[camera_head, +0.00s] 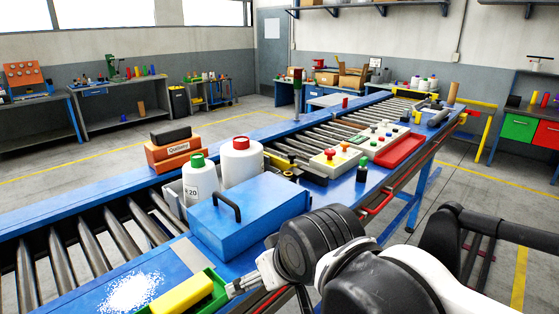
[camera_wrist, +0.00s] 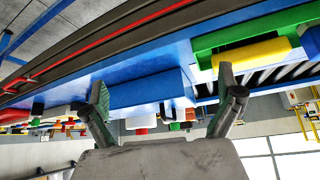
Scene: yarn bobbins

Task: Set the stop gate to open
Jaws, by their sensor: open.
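I cannot clearly make out the stop gate; a yellow bar with black fittings (camera_head: 284,165) lies across the conveyor (camera_head: 95,245) behind the blue box and may be it. Whether it is open or closed is too small to tell. My gripper (camera_wrist: 164,84) is open and empty in the wrist view, its two fingers apart in front of the blue box (camera_wrist: 150,92). In the head view my gripper (camera_head: 240,287) is at the near side of the blue box (camera_head: 245,222), partly hidden by my arm.
White containers with green (camera_head: 200,182) and red (camera_head: 241,160) caps stand behind the blue box. A green tray (camera_head: 212,302) with a yellow block (camera_head: 182,296) is at the front. A button panel (camera_head: 338,160) and red tray (camera_head: 400,149) lie further right. White granules (camera_head: 130,292) lie at left.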

